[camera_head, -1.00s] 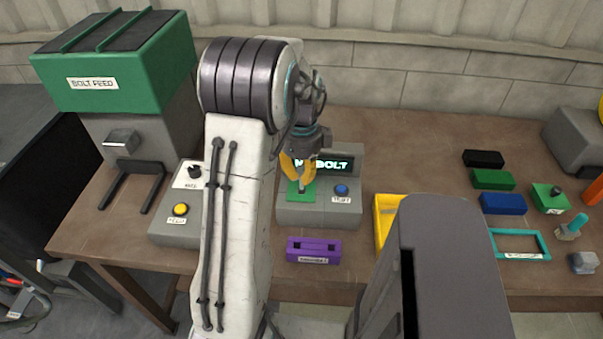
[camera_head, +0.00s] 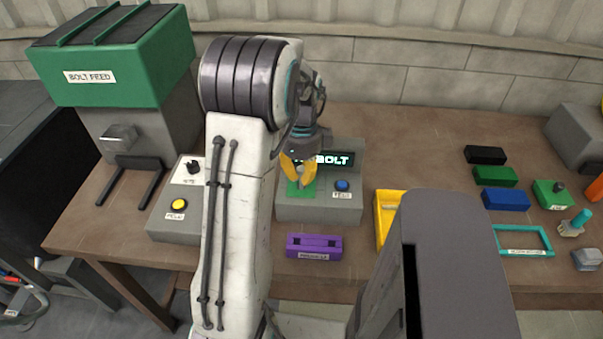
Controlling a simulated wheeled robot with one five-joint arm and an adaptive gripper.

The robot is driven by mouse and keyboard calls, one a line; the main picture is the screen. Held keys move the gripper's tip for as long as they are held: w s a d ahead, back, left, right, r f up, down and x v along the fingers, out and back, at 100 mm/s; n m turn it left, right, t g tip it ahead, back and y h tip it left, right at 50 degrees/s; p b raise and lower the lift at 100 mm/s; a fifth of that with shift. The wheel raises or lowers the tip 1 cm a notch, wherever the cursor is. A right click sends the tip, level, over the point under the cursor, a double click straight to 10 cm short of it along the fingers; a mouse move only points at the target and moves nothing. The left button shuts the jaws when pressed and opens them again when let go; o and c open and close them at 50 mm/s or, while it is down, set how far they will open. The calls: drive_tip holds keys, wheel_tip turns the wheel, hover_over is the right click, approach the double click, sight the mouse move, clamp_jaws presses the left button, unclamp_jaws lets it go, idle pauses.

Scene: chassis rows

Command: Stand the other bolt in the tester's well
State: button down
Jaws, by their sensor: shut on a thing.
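The tester (camera_head: 318,209) is a grey box on the bench with a green patch (camera_head: 304,195) on top, a blue button (camera_head: 342,185) and a dark screen (camera_head: 338,160) reading "BOLT", its left part hidden behind my gripper. My gripper (camera_head: 299,179) has yellow fingers pointing down over the green patch. It is shut on a small grey bolt (camera_head: 300,184), of which only a little shows between the fingertips. The well is hidden by the fingers, so I cannot tell whether the bolt is inside it.
A purple holder (camera_head: 314,247) lies in front of the tester, a yellow tray (camera_head: 382,237) to its right. Green bolt feed (camera_head: 135,72) and a yellow-button box (camera_head: 164,225) stand left. Several coloured blocks and a teal frame (camera_head: 549,252) lie right.

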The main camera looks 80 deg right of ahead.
drive_tip(key=shift+f+b, duration=0.95)
drive_tip(key=shift+f, duration=0.35)
drive_tip(key=c, duration=1.2)
unclamp_jaws()
drive_tip(key=shift+r, duration=0.1)
drive_tip(key=shift+c, duration=0.2)
wheel_tip(320, 180, up, 12)
